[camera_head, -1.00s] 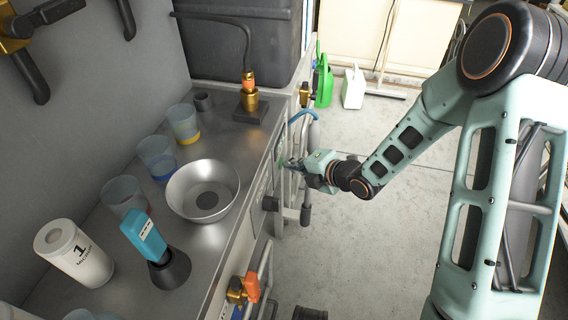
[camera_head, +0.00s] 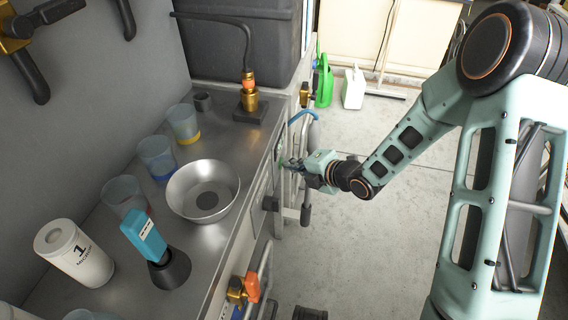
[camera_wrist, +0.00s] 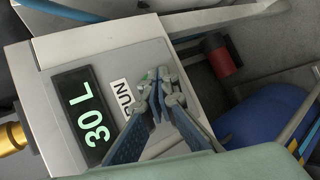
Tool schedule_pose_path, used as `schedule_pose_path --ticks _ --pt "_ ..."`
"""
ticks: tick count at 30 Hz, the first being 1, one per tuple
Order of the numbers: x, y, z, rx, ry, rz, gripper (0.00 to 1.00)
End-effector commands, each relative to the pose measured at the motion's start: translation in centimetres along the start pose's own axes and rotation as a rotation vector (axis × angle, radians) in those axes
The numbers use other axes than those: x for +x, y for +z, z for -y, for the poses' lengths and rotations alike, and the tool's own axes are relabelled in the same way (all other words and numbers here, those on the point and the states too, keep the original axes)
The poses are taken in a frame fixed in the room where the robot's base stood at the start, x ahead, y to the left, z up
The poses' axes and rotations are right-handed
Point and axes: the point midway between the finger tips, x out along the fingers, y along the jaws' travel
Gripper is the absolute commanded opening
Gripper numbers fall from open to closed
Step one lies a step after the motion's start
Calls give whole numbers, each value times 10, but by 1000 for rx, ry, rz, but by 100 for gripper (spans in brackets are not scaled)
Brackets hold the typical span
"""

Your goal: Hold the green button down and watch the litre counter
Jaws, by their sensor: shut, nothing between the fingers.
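The counter panel (camera_wrist: 70,45) is a pale grey box face in the wrist view. Its black display (camera_wrist: 88,114) reads "30 L" in bright green, turned on its side. A white "RUN" label (camera_wrist: 122,97) sits beside it. A small sliver of the green button (camera_wrist: 150,74) shows at the fingertips; the rest is hidden behind them. My gripper (camera_wrist: 162,92) is shut and empty, its fingertips together over the button, against the panel or very close to it. In the head view my gripper (camera_head: 293,164) reaches the side of the steel bench; the button cannot be made out there.
The steel bench (camera_head: 222,140) carries a metal bowl (camera_head: 178,190), several clear cups and a blue-handled tool (camera_head: 143,234). Pipes and an orange-handled valve (camera_head: 251,287) stick out from its side. A blue rounded object (camera_wrist: 262,120) lies right of the panel. Open floor (camera_head: 345,235) lies right of the bench.

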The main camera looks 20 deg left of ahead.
Motion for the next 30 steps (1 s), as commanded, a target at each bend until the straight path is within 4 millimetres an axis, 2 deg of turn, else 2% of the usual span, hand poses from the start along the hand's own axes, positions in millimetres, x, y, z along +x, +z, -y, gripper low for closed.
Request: schedule_pose_path --ticks 13,23,30 --pt "-13 10 9 -1 2 0 0" --pt "-14 10 10 0 1 0 0" --pt "-28 22 20 2 -1 3 0"
